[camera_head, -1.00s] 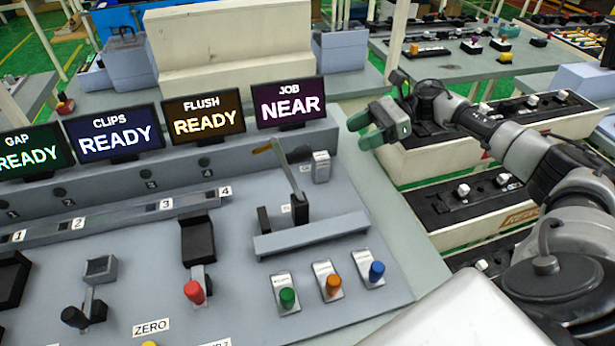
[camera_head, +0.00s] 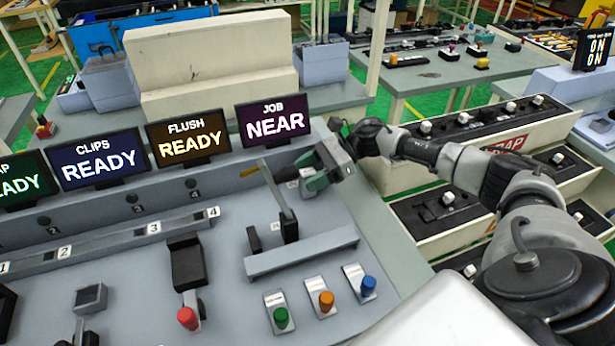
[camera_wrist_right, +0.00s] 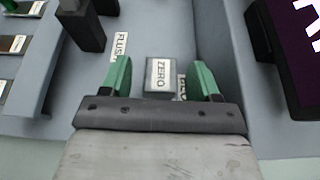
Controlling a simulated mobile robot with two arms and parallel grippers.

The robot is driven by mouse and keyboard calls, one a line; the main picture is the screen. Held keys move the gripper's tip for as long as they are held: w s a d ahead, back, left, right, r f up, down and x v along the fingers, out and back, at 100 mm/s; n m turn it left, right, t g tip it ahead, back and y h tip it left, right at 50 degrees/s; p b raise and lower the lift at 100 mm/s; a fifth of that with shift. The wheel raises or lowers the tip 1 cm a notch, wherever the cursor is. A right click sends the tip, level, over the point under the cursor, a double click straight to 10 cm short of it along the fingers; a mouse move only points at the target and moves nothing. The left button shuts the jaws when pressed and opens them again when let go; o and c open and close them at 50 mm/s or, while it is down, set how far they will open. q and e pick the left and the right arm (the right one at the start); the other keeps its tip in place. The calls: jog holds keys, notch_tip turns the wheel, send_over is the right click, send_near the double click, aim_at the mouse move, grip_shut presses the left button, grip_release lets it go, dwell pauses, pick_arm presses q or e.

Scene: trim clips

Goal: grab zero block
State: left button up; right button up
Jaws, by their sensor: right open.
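The zero block is a small grey block with a white ZERO label (camera_wrist_right: 160,75). It stands on the grey console near the back, under the JOB screen. In the wrist view it lies between the two green fingers of my right gripper (camera_wrist_right: 160,66), with a gap on each side. In the head view my right gripper (camera_head: 307,172) is over that spot, its fingers open and hiding most of the block. I cannot tell whether the fingers are low enough to surround it. My left gripper is not in view.
A tilted lever (camera_head: 283,195) with a black base stands just left of my right gripper. A grey raised bar (camera_head: 302,254) lies in front of it. The JOB screen (camera_head: 273,121) stands behind. Green, orange and blue knobs (camera_head: 326,299) sit nearer.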

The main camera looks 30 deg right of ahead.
jog(key=shift+w+a+f, duration=0.1)
jog(key=shift+a+f, duration=0.05)
jog(key=shift+a, duration=0.15)
jog(key=c, duration=1.1)
